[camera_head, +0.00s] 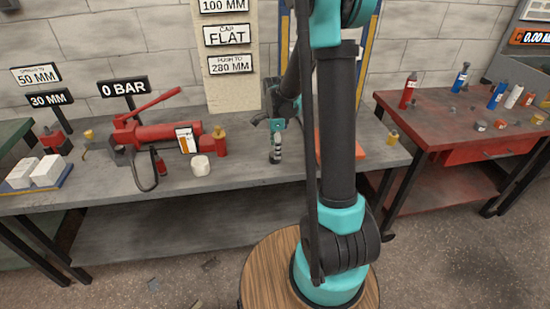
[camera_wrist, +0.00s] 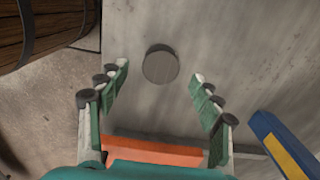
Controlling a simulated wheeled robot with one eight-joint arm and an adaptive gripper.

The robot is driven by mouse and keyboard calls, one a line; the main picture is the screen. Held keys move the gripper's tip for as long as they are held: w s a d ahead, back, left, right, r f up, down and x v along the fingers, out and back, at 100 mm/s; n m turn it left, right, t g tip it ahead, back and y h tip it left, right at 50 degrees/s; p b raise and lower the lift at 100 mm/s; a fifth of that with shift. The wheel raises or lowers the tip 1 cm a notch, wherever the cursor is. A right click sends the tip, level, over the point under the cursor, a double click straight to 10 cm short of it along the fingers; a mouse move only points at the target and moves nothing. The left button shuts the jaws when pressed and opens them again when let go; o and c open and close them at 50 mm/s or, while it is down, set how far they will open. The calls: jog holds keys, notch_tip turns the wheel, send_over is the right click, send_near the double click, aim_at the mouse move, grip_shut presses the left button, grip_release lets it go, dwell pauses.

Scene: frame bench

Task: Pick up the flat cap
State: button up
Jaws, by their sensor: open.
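A round, flat grey disc (camera_wrist: 161,65), which looks like the flat cap, lies on the grey bench top in the wrist view. My gripper (camera_wrist: 160,72) is open and empty, with one finger on each side of the disc in that picture. The fingers look apart from it; the height between them is hard to tell. In the head view my gripper (camera_head: 277,156) points down over the middle of the bench. I cannot make out the disc there; my gripper or arm seems to hide it.
The grey bench (camera_head: 235,178) carries a red hydraulic pump (camera_head: 160,132) and a white cylinder (camera_head: 200,165) left of my gripper. An orange object (camera_head: 355,146) lies to the right, near a blue and yellow frame post (camera_wrist: 285,147). A red bench (camera_head: 440,125) stands farther right.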

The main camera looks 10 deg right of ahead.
jog(key=shift+a+f, duration=0.1)
jog(key=shift+f, duration=1.9)
jog(key=c, duration=1.3)
jog(key=shift+c, duration=0.2)
jog(key=shift+r, duration=0.1)
